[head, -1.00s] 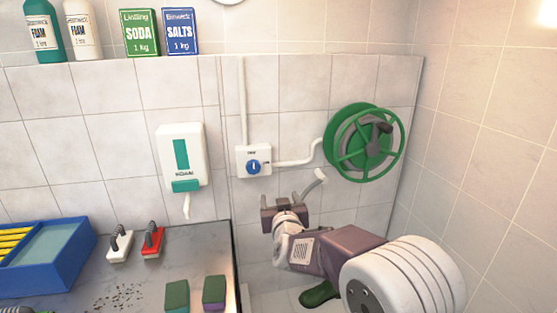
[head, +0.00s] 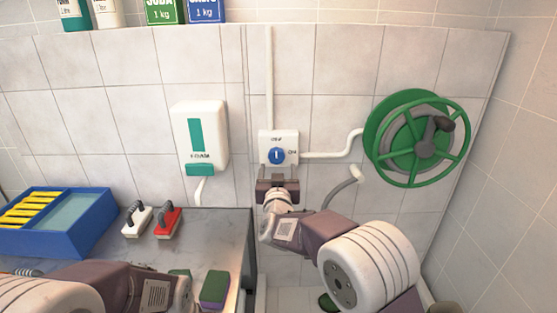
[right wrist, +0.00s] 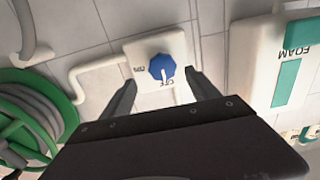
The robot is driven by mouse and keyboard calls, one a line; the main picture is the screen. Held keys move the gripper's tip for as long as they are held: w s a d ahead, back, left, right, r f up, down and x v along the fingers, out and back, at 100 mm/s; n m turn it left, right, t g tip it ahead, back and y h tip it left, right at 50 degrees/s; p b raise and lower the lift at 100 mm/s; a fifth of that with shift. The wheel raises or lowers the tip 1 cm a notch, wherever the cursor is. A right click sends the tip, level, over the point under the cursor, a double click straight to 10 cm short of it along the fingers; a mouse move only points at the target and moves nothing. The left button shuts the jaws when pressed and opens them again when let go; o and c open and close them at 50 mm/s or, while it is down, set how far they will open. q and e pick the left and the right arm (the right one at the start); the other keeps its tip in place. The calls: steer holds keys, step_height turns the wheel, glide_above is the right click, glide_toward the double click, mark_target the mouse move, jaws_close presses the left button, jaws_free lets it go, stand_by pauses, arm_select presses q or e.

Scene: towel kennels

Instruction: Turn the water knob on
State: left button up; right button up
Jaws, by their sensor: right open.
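The blue water knob (head: 277,156) sits on a white wall plate (head: 291,137). Its white mark points up in the head view, toward the upper label; a second label is at its right. In the right wrist view the knob (right wrist: 161,67) shows between and beyond the fingertips, its mark toward the OFF label. My right gripper (head: 277,183) is open, empty and just below the knob in the head view, fingers toward the wall. Contact is not visible.
A green hose reel (head: 417,138) is right of the plate, joined by a white pipe (head: 325,155). A foam dispenser (head: 200,135) hangs at the left. The counter below holds two brushes, sponges (head: 214,288) and a blue tray (head: 88,232).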

mark_target(276, 158)
steer(key=w, duration=0.3)
steer(key=w+p, duration=0.1)
steer(key=shift+w+a+r, duration=0.2)
steer(key=shift+w+a, duration=0.1)
steer(key=shift+w, duration=0.1)
steer(key=shift+w+d+f, duration=0.15)
steer(key=shift+w+d, duration=0.05)
steer(key=shift+w, duration=0.55)
steer(key=shift+s+a, duration=0.1)
steer(key=c, duration=1.4)
